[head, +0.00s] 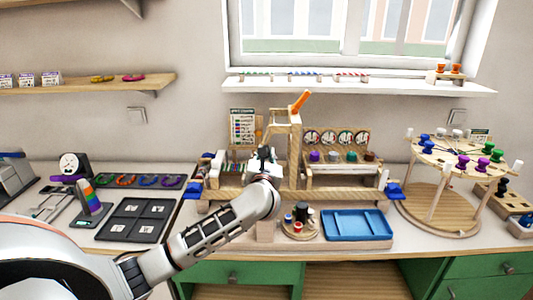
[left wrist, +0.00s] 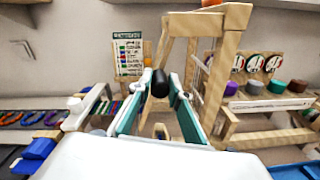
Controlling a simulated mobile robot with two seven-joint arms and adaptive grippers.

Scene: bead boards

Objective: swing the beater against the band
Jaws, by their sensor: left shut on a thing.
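My left gripper (head: 264,158) is at the wooden frame (head: 296,150) in the middle of the bench. In the left wrist view its teal-lined fingers (left wrist: 157,84) are on either side of a dark, rounded piece, which looks like the head of the beater (left wrist: 159,85). The gripper is shut on it. The wooden frame (left wrist: 214,85) rises just beyond and to the right of the fingers. An orange piece (head: 300,100) tops the frame. I cannot make out the band for sure. My right gripper is in neither view.
A blue tray (head: 357,224) and a round stand with small pots (head: 300,226) are in front of the frame. A round two-level wooden table with colored pegs (head: 440,205) stands at right. A black tray (head: 137,219) lies at left.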

